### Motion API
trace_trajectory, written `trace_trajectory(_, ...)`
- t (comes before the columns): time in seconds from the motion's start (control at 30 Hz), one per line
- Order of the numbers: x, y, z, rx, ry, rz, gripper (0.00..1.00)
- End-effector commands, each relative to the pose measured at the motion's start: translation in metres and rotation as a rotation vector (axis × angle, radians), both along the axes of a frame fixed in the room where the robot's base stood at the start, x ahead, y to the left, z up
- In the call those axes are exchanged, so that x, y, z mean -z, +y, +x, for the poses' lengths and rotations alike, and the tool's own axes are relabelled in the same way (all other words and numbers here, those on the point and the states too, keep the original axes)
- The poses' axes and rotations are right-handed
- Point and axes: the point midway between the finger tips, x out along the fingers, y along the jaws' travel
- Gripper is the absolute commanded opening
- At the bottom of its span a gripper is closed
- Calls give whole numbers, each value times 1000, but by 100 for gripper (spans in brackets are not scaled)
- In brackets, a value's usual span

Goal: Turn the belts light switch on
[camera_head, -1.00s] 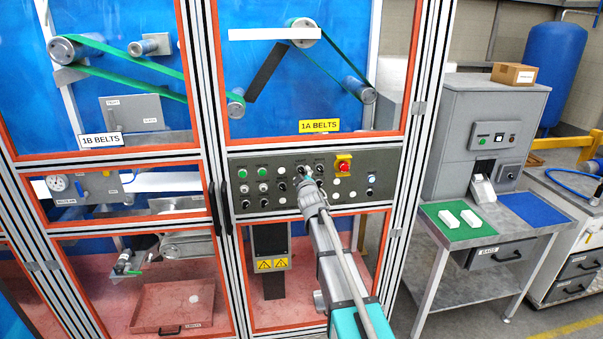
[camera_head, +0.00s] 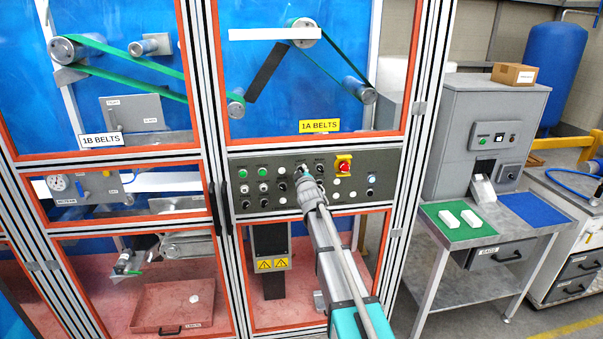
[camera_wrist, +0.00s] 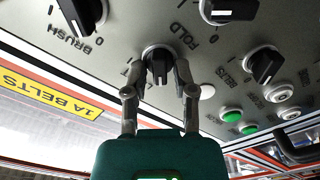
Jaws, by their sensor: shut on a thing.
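The dark control panel (camera_head: 260,189) sits below the yellow 1A BELTS sign and carries rows of knobs and buttons. My gripper (camera_wrist: 161,76) is at the upper row of this panel, its two fingers closed around the sides of a black rotary knob (camera_wrist: 159,60). The knob's white mark points toward the bottom of the wrist view. Its label is mostly covered by a finger, so I cannot read it. Another black knob (camera_wrist: 265,64), beside lettering reading BELTS, stands free to the right. In the head view, my gripper (camera_head: 303,173) hides the held knob.
Knobs marked BRUSH (camera_wrist: 82,14) and FOLD (camera_wrist: 228,10) are close to my gripper. Green buttons (camera_wrist: 231,114) lie to the right in the wrist view. A red emergency stop (camera_head: 344,166) is right of my gripper. Orange-edged window frames border the panel above and below.

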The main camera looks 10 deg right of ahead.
Motion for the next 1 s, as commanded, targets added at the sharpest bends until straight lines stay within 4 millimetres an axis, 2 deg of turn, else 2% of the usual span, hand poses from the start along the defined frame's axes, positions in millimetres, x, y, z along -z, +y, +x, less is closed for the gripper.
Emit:
trace_trajectory(0.57, -1, 0, 0, 1, -3, 71, 0)
trace_trajectory(1.0, -2, -2, 1, 3, -3, 394, 0)
